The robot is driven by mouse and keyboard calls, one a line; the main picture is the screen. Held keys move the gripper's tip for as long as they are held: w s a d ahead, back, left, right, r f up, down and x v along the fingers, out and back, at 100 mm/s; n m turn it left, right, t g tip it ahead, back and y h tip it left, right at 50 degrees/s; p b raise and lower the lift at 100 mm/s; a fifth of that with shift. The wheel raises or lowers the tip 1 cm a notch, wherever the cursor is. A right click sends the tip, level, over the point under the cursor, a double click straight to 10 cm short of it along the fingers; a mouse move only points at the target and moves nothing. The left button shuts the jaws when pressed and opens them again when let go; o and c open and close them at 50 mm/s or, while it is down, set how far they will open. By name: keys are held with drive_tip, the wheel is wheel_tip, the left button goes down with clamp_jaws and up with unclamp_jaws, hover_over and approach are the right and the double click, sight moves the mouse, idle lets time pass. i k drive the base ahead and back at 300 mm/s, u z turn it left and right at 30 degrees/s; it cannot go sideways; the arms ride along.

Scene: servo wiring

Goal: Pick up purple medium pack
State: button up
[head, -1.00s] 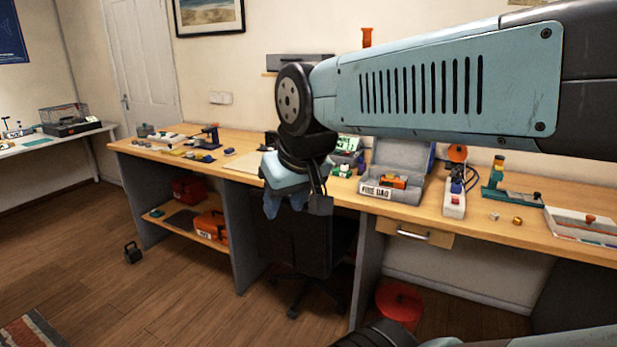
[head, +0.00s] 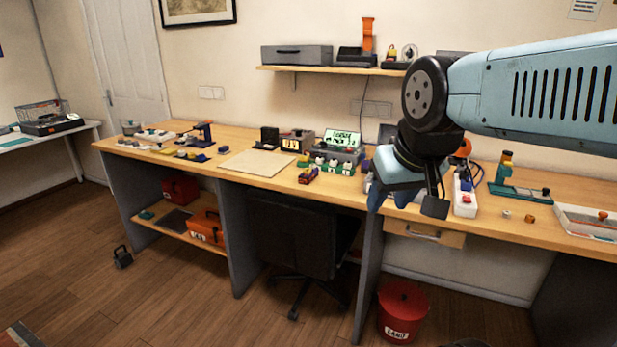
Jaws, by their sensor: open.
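My gripper (head: 400,194) hangs pointing down in front of the workbench's right half. It is open, and nothing shows between its fingers. A small purple block with an orange-yellow part (head: 308,175) lies on the bench near its front edge, to the left of my gripper; it may be the purple medium pack, but it is too small to be sure. A bit of purple (head: 365,165) also shows just left of my gripper. My gripper and wrist hide much of the grey case behind them.
A lit green screen (head: 343,138) stands behind a row of green-based parts (head: 333,166). A beige board (head: 257,163) lies to the left. A white power strip (head: 465,196) is right of my gripper. A shelf (head: 330,71) hangs above. A red bucket (head: 403,312) stands on the floor.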

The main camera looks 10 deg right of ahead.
sight(308, 175)
drive_tip(key=z, duration=0.05)
drive_tip(key=i, duration=1)
drive_tip(key=u, duration=0.05)
